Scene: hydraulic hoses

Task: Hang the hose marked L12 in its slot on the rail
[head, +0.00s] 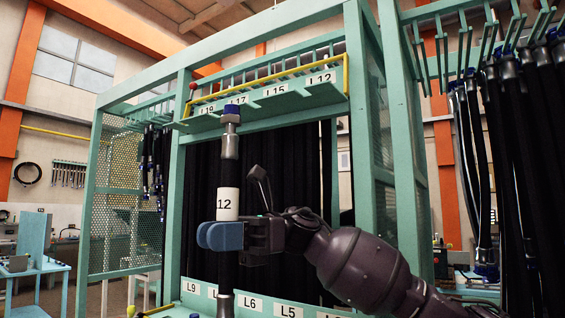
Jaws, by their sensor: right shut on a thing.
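The hose marked L12 (228,172) is black and hangs upright, with a white label (228,203), a metal end fitting and a blue cap at its top. My right gripper (222,236) is shut on the hose just below the label. The hose's top end stands in front of the upper rail (290,101), near the L17 label. The slot label L12 (320,79) is at the right end of this rail, to the right of the hose top. I cannot tell the gap in depth between hose and rail. My left gripper is not in view.
A yellow bar (270,76) runs above the upper rail, with a red knob at its left end. A lower shelf (255,305) carries L9, L6 and L5 labels. Green posts (357,150) flank the rack. Black hoses hang at right (510,170) and left (155,160).

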